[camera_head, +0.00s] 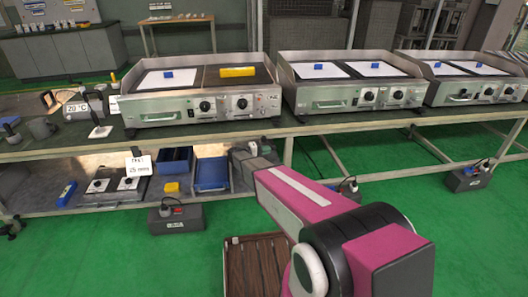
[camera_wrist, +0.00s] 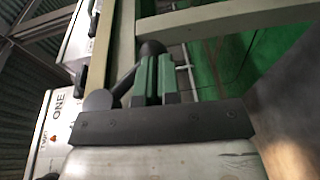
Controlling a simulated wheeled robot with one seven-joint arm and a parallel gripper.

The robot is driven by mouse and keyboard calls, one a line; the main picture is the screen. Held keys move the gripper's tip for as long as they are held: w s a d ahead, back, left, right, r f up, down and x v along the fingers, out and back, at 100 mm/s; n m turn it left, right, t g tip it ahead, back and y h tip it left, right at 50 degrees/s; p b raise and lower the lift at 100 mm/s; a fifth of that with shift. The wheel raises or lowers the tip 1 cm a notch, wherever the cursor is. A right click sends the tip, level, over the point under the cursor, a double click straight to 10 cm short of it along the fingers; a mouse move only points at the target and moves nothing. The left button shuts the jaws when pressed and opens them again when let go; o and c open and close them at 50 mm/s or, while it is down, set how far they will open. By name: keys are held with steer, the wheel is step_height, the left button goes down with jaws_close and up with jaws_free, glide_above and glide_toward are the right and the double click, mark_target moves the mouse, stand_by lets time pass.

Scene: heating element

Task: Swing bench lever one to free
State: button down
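Bench lever one shows in the wrist view as a dark rod with a round black knob (camera_wrist: 151,48) at its end and a rounded grey hub (camera_wrist: 98,101). A white plate (camera_wrist: 47,132) beside it carries lettering that includes "ONE". My gripper (camera_wrist: 157,62) has its two green fingers close together, with only a thin gap between them. The fingertips are right at the knob, and the rod passes behind the left finger. I cannot tell whether they touch. In the head view my gripper (camera_head: 244,154) is just under the bench's front edge, and the lever cannot be made out there.
The bench (camera_head: 420,121) carries several griddle units, one of them near my gripper (camera_head: 200,95). A lower shelf holds blue bins (camera_head: 212,174). Dark boxes (camera_head: 176,217) stand on the green floor. A brown slatted surface (camera_head: 257,268) is below my arm.

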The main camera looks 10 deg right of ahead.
steer(key=shift+d+r, duration=0.15)
steer(key=shift+d, duration=0.9)
steer(key=s+a+f, duration=0.1)
steer(key=a+f, duration=0.2)
steer(key=a, duration=0.3)
steer(key=s+a+f, duration=0.2)
steer(key=a+f, duration=0.1)
steer(key=a, duration=0.3)
steer(key=s+d+r+g+y, duration=0.2)
steer(key=s+d+y, duration=0.25)
steer(key=s, duration=0.35)
steer(key=s+d+r+g+y, duration=0.25)
steer(key=s+d+y, duration=0.2)
steer(key=s, duration=0.35)
steer(key=s+r+m+y, duration=0.1)
steer(key=s+r+y, duration=0.2)
steer(key=s, duration=0.3)
steer(key=s+r+m+t+y, duration=0.1)
steer(key=s+r+y, duration=0.3)
steer(key=s, duration=0.3)
steer(key=shift+s+a+y, duration=0.15)
steer(key=shift+a+y, duration=0.25)
steer(key=shift+y, duration=0.1)
